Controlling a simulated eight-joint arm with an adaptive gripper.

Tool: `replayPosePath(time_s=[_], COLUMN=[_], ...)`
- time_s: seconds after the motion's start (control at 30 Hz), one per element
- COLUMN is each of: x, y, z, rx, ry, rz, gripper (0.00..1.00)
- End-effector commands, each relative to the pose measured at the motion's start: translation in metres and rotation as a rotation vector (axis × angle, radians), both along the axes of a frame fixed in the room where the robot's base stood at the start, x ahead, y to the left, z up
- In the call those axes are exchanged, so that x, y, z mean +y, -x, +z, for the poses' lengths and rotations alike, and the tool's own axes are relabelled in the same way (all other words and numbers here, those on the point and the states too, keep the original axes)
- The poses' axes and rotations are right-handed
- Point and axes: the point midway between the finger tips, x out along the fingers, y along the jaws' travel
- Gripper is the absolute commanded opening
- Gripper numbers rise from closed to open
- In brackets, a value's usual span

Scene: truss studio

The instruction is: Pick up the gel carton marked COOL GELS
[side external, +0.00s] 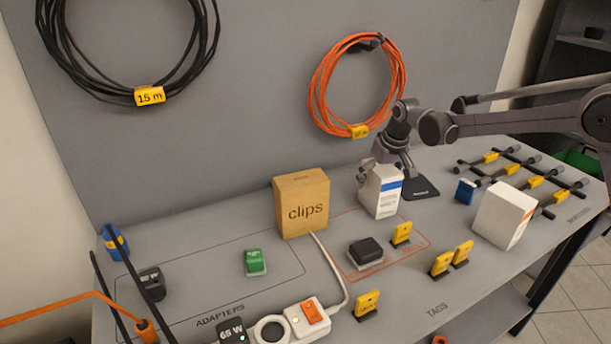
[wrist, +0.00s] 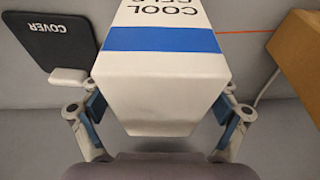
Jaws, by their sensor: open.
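The gel carton is a white box with a blue band; in the side view the carton (side external: 380,192) stands upright on the grey table, right of the clips box. In the wrist view the carton (wrist: 160,88) fills the middle, with COOL GELS lettering partly cut off at the top edge. My gripper (side external: 382,172) is at the carton's upper part in the side view. In the wrist view my gripper (wrist: 160,125) is open, with one finger on each side of the carton. A gap shows beside the fingers; contact cannot be told.
A tan clips box (side external: 302,205) stands left of the carton, and its side shows in the wrist view (wrist: 300,50). A dark COVER pad (wrist: 48,48) lies behind. A black block (side external: 365,252) and yellow tags (side external: 401,233) are in front. A white box (side external: 503,216) stands at right.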

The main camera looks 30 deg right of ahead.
Motion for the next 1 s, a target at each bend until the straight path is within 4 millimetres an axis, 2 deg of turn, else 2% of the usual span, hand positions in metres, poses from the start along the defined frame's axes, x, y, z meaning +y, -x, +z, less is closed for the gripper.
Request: replayPosePath(time_s=[0.73,0.77,0.97,1.0], x=[0.0001,0.0001,0.0001,0.0001], y=[0.0001,0.0001,0.0001,0.0001], z=[-0.0048,-0.0048,-0.0048,-0.0048], rx=[0.0,0.0,0.0,0.0], ry=[0.0,0.0,0.0,0.0], rz=[0.0,0.0,0.0,0.0], gripper=[0.88,0.82,0.24,0.22])
